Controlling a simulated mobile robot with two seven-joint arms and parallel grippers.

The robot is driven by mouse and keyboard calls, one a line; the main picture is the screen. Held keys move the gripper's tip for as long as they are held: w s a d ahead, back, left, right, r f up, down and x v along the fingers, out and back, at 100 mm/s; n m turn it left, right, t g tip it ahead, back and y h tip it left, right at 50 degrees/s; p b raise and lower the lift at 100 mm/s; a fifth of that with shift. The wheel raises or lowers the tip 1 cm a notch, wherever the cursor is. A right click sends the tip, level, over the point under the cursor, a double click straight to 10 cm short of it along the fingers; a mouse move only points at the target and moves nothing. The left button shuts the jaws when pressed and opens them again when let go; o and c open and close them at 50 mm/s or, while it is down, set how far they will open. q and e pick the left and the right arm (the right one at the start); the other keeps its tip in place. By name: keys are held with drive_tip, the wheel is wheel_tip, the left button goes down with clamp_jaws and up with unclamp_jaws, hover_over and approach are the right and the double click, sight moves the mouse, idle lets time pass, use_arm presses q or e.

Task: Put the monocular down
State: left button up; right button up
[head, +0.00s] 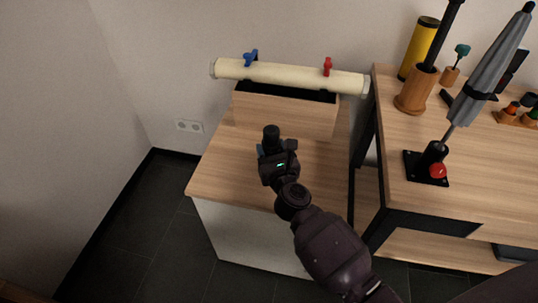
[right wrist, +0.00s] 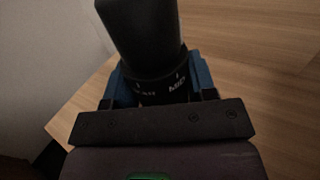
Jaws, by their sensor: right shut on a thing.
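The monocular (head: 271,134) is a short black cylinder in the head view, over the top of the low wooden cabinet (head: 222,165). My right gripper (head: 273,150) is shut on it. In the right wrist view the monocular (right wrist: 143,35) stands between the blue finger pads, with a ring of white markings close to the gripper (right wrist: 163,90). Its lower end is hidden by the gripper, so I cannot tell whether it touches the wood. My left gripper is not in view.
A wooden box (head: 285,114) stands behind the monocular, with a cream tube (head: 290,74) with blue and red valves across its top. A higher workbench (head: 405,170) stands to the right, carrying a grey umbrella (head: 488,80) and holders. The cabinet top around the gripper is clear.

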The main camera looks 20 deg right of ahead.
wheel_tip(320, 180, down, 2)
drive_tip(key=shift+f+b, duration=0.15)
drive_tip(key=shift+b, duration=0.25)
drive_tip(key=shift+f, duration=0.15)
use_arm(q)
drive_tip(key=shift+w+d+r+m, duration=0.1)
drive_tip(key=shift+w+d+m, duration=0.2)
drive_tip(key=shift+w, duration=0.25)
use_arm(e)
drive_tip(key=o, duration=1.1)
drive_tip(key=shift+c, duration=0.2)
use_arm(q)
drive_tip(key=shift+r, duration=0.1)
use_arm(e)
drive_tip(key=shift+r, duration=0.2)
drive_tip(key=shift+r, duration=0.2)
drive_tip(key=s, duration=0.7)
drive_tip(key=s+a, duration=0.1)
drive_tip(key=s, duration=0.2)
drive_tip(key=shift+s+f, duration=0.25)
drive_tip(key=shift+f, duration=0.05)
drive_tip(key=shift+s+r, duration=0.15)
drive_tip(key=shift+s, duration=0.6)
